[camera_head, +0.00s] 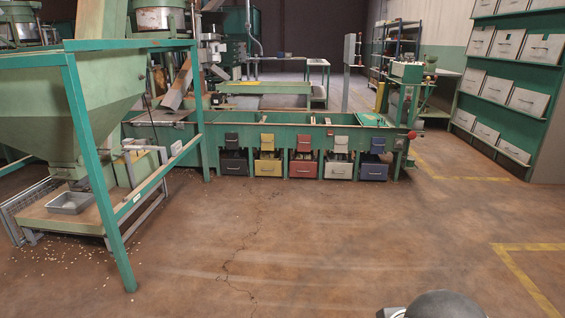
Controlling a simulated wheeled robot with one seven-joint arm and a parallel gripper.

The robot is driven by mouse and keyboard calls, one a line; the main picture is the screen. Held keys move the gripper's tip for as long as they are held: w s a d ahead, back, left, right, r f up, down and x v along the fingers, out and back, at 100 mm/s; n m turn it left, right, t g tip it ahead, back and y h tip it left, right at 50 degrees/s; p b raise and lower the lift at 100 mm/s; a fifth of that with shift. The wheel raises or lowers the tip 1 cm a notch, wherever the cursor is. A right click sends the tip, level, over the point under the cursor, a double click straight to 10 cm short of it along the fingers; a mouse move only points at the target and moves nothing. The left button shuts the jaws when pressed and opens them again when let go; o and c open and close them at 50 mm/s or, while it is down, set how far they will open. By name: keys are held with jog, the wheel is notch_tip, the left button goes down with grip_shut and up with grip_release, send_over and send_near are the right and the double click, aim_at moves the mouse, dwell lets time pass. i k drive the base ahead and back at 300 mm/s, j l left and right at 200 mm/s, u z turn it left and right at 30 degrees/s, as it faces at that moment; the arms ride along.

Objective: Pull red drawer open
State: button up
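The red drawer (303,169) is a box front with a small handle, low in the long green sorting machine (260,131) across the room. It sits between a yellow drawer (268,168) on its left and a white drawer (339,171) on its right. A red flap (304,142) is above it. The red drawer's front looks about level with its neighbours. My gripper cannot be seen. A dark rounded shape at the bottom right edge appears to be part of my own body.
A black drawer (233,166) and a blue drawer (374,172) flank the row. A green hopper frame (83,150) stands at left, with a grey tray (71,203) and scattered nuts. Shelves with bins (510,44) stand at right. The brown floor (330,235) before the drawers is clear.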

aim_at(298, 168)
jog(key=i, duration=1.65)
jog(key=i+z, duration=0.1)
jog(key=i, duration=0.75)
jog(key=i+j, duration=0.15)
jog(key=i, duration=0.65)
jog(key=i+j+z, duration=0.1)
jog(key=i, duration=0.75)
jog(key=i+j, duration=0.15)
jog(key=i, duration=0.65)
